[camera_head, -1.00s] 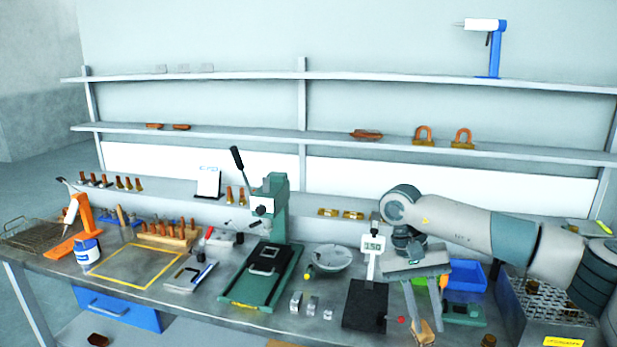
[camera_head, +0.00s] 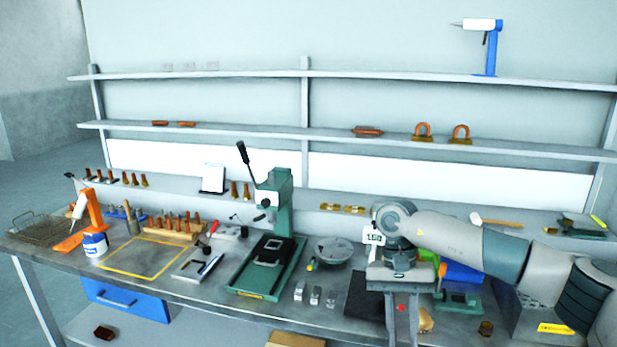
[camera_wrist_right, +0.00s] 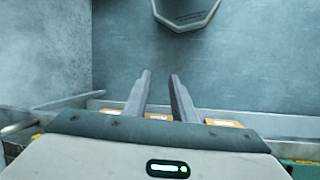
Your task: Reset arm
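My right arm comes in from the right in the head view. Its gripper (camera_head: 402,335) points down over the front right part of the workbench (camera_head: 215,287), in front of the dark stand with the small display. My left arm and left gripper are not in view.
A green press (camera_head: 275,205) stands mid-bench, with a grey round dish (camera_head: 334,252) to its right. Shelves (camera_head: 350,136) run along the wall. A yellow frame (camera_head: 150,258) lies at left.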

